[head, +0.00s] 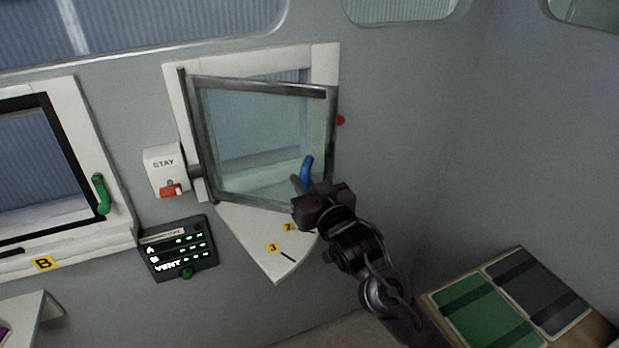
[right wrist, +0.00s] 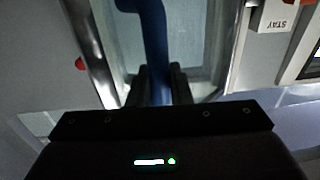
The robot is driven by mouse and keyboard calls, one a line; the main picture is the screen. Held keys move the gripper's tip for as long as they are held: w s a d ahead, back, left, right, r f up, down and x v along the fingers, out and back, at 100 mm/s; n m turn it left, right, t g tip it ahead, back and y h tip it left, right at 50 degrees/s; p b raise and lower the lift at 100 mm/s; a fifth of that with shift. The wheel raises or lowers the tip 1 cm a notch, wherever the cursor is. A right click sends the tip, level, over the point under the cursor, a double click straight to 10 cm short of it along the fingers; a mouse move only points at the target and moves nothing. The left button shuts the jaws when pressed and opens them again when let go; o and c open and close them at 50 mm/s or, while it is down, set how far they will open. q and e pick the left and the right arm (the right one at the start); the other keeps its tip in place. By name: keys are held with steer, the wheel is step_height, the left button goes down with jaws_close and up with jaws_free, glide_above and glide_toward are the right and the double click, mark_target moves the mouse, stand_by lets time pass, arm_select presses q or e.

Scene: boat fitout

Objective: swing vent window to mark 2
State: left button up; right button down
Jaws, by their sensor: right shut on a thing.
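The vent window (head: 255,140) is a glass pane in a dark metal frame, hinged at its left side and swung partly out from its white wall frame. A blue handle (head: 307,168) sits near its lower right corner. My right gripper (head: 303,186) is shut on the blue handle, which also shows between the fingers in the right wrist view (right wrist: 155,50). The white sector plate (head: 262,247) below carries yellow marks, 2 (head: 289,227) and 3 (head: 273,247). The pane's lower edge lies above mark 2 in the picture; mark 1 is not visible. My left gripper is not in view.
A STAY box (head: 163,165) with a red lever (head: 171,190) is left of the vent. Window B (head: 70,110) with a green handle (head: 102,194) is at left. Green and grey pads (head: 485,315) lie at lower right.

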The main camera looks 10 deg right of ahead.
steer(key=shift+s+a, duration=0.25)
steer(key=shift+a, duration=0.15)
steer(key=c, duration=1.6)
jaws_free()
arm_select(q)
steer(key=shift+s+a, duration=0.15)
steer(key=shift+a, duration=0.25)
arm_select(e)
steer(key=shift+o, duration=1.1)
steer(key=shift+a, duration=0.1)
arm_select(q)
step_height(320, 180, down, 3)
steer(key=b, duration=0.3)
arm_select(e)
steer(key=v, duration=0.7)
steer(key=shift+s, duration=0.35)
